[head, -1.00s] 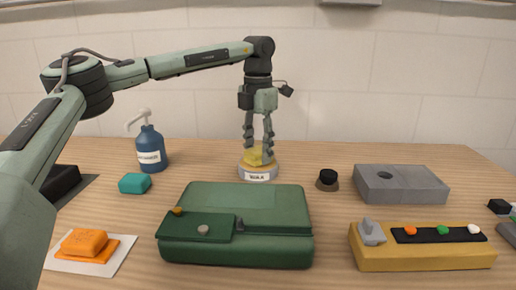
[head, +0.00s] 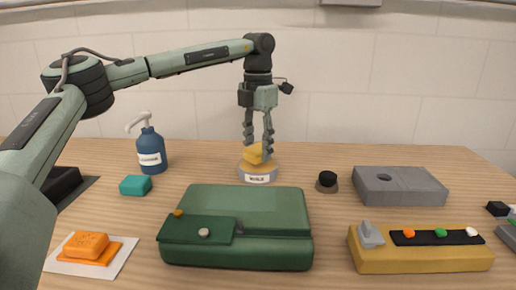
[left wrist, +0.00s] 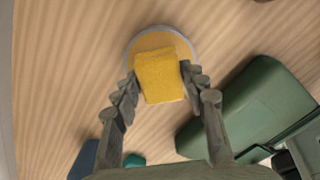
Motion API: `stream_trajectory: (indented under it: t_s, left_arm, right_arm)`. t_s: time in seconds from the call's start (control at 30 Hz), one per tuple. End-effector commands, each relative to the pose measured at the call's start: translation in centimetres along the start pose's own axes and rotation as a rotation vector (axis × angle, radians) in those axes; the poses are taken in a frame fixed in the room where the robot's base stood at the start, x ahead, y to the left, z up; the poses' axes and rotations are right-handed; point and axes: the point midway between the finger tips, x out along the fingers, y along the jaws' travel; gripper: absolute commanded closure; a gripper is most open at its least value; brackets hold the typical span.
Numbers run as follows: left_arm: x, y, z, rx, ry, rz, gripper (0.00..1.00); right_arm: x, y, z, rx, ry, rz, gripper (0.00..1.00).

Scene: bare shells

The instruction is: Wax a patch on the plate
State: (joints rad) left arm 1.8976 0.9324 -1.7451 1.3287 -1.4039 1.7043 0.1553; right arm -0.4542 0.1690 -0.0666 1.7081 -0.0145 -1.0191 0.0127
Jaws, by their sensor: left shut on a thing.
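A yellow sponge block (head: 255,154) is between the fingers of my left gripper (head: 258,148), which is shut on it. The sponge is over a round, labelled wax tin (head: 258,175); I cannot tell if it touches the wax. In the left wrist view the sponge (left wrist: 160,76) covers part of the tin's tan face (left wrist: 152,41), and the fingers (left wrist: 160,88) are on both its sides. A grey slab with a round hole (head: 415,188) lies at the right; I cannot tell if this is the plate. My right gripper is not in view.
A dark green case (head: 270,225) lies in front of the tin. A blue pump bottle (head: 151,150) and teal block (head: 135,185) are left, an orange sponge (head: 86,245) front left. A black-topped knob (head: 327,182) and yellow switch box (head: 420,255) are right.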

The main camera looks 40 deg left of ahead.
Motion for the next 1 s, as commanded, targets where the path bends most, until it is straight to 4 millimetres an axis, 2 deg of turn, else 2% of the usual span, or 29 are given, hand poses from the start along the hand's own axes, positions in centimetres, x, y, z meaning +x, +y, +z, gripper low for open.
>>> stream_trajectory:
  t_s: [0.1,0.6,1.0]
  left_arm:
    - [-1.2,0.0,0.0,0.000,-0.001,0.000,0.81]
    - [-5.0,0.0,0.1,0.000,-0.002,0.000,0.81]
    - [-5.5,0.0,0.0,0.000,-0.001,0.000,0.81]
  right_arm:
    - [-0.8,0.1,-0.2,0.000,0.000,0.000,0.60]
    - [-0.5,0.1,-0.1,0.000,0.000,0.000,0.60]
    - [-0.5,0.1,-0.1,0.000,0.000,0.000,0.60]
